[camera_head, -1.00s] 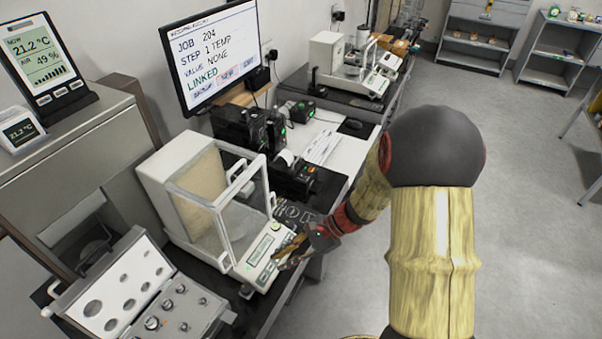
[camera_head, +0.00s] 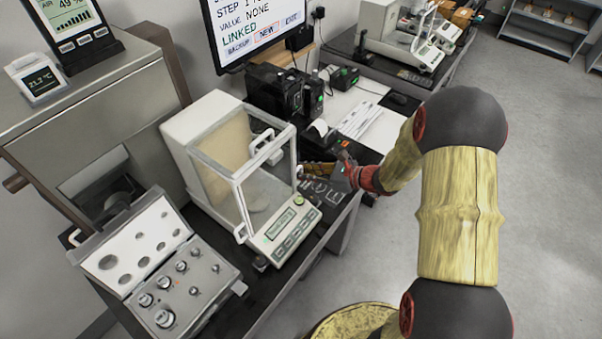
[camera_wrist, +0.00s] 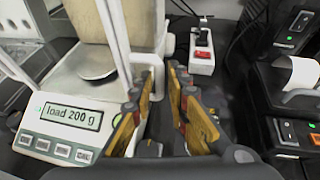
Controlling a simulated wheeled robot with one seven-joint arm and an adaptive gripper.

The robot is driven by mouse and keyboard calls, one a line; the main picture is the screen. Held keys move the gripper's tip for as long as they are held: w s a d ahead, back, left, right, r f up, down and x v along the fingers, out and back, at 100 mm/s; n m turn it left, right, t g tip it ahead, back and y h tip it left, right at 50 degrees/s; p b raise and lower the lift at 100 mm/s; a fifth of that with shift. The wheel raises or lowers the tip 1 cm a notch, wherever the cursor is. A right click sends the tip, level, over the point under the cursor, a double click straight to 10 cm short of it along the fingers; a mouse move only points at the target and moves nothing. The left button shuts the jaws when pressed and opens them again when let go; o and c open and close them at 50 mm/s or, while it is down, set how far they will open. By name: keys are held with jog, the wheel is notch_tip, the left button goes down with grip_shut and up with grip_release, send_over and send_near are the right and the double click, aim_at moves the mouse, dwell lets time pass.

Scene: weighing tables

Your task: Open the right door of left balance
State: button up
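The left balance (camera_head: 188,130) is a white weighing unit with a glass draft shield. Its front display reads "load 200 g" in the wrist view (camera_wrist: 72,117). Its right door (camera_head: 283,172) is the glass side panel facing my gripper, and it looks closed. A white handle (camera_wrist: 152,62) stands just ahead of my fingers in the wrist view. My gripper (camera_head: 304,169) is beside the balance's right side. Whether the left fingertip touches the handle I cannot tell.
An open weight case (camera_head: 180,290) lies left of the balance. A black printer (camera_head: 275,90) and a small switch box (camera_wrist: 202,50) stand behind my gripper. A monitor (camera_head: 262,30) is at the back. A second balance (camera_head: 395,30) stands farther back. The floor at right is clear.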

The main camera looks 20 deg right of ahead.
jog(key=shift+x, duration=0.75)
grip_shut()
dwell(0.4)
